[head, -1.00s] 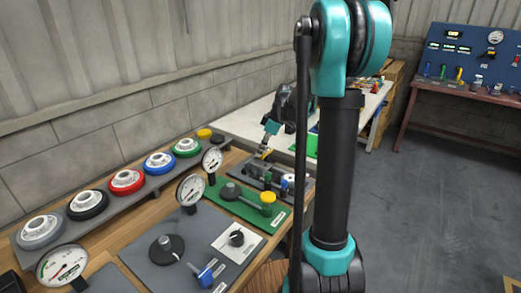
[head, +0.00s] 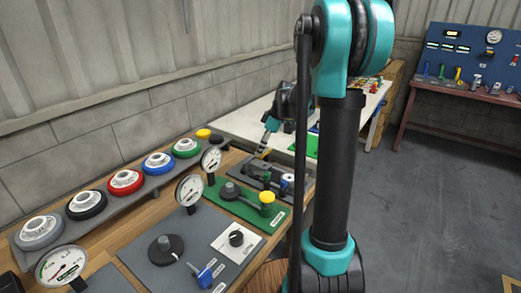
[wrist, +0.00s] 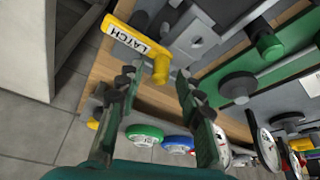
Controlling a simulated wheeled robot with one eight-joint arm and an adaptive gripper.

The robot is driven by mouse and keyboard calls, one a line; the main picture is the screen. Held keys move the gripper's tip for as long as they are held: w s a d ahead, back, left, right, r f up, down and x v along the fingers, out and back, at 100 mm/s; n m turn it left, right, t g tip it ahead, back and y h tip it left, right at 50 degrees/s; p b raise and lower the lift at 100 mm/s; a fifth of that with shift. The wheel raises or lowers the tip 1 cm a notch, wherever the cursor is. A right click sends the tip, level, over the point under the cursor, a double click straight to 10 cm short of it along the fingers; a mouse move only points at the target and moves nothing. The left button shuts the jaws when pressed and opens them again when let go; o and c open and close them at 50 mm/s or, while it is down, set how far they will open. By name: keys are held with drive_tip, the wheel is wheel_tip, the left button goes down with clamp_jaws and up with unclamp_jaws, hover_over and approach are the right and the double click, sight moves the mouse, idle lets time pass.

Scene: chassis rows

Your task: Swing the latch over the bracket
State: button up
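The yellow latch (wrist: 140,44) carries a white LATCH label and has a yellow knob (wrist: 160,68) at its near end in the wrist view. My gripper (wrist: 157,76) is open, with one finger on each side of the knob; I cannot tell whether either finger touches it. In the head view my gripper (head: 267,143) points down at the small yellow latch (head: 263,152) over the far grey panel. Grey metal parts (wrist: 192,38) lie right of the latch in the wrist view; I cannot tell which is the bracket.
Round dial gauges (head: 189,190) stand along the panels, and coloured valve wheels (head: 126,181) line a rail by the wall. A grey panel with knobs (head: 190,250) is at the front.

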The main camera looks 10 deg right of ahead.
drive_tip(key=v, duration=1.1)
drive_tip(key=shift+s+d+f, duration=0.1)
